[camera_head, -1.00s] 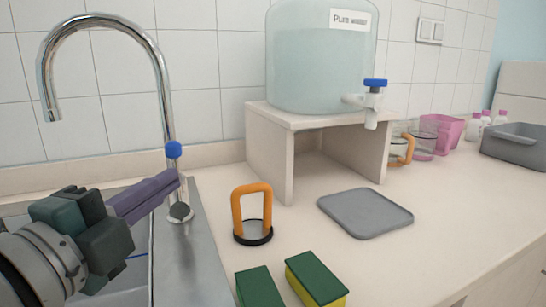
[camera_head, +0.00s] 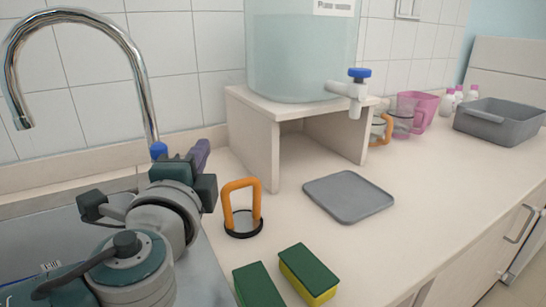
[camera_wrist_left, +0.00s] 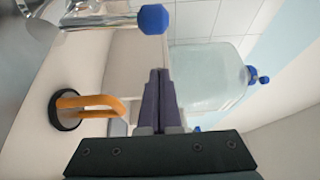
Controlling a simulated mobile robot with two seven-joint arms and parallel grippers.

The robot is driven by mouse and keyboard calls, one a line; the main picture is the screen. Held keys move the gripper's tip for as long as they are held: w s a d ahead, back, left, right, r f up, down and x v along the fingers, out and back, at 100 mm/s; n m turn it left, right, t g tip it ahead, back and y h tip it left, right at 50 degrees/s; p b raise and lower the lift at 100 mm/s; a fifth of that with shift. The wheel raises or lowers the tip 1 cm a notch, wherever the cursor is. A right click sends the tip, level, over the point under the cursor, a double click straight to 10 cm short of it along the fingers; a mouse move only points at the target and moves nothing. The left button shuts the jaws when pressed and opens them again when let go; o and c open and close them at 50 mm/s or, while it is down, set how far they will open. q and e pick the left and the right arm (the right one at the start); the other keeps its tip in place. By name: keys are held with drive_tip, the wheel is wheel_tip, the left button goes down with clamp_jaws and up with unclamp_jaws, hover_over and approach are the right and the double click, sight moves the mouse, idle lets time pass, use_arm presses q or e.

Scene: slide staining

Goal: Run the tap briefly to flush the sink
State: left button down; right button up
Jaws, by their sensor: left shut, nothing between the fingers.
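The chrome tap (camera_head: 143,82) arches over the steel sink (camera_head: 205,275) at the left of the head view, with its spout over the basin. Its blue knob (camera_head: 158,150) shows just behind my left gripper (camera_head: 203,150). In the left wrist view the blue knob (camera_wrist_left: 154,19) is at the top, on a chrome lever, to the upper side of my gripper's purple fingers (camera_wrist_left: 158,98). The fingers are closed together and empty, apart from the knob. No water is seen at the spout. The basin is mostly hidden by my left arm. My right gripper is not in view.
An orange-handled ring tool (camera_head: 242,208) stands beside the sink. Two sponges (camera_head: 308,272) lie in front. A grey mat (camera_head: 348,196) lies on the counter. A large water container (camera_head: 300,55) with a blue-handled spigot stands on a stand (camera_head: 262,152). The counter's right front is clear.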

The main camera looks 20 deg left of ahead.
use_arm(q)
drive_tip(key=s+a, duration=0.1)
drive_tip(key=s+a+p, duration=0.1)
drive_tip(key=a, duration=0.1)
drive_tip(key=shift+s+a+p, duration=0.1)
drive_tip(key=shift+s+p, duration=0.05)
drive_tip(key=shift+p, duration=0.15)
drive_tip(key=shift+s+a, duration=0.45)
drive_tip(key=shift+b, duration=0.35)
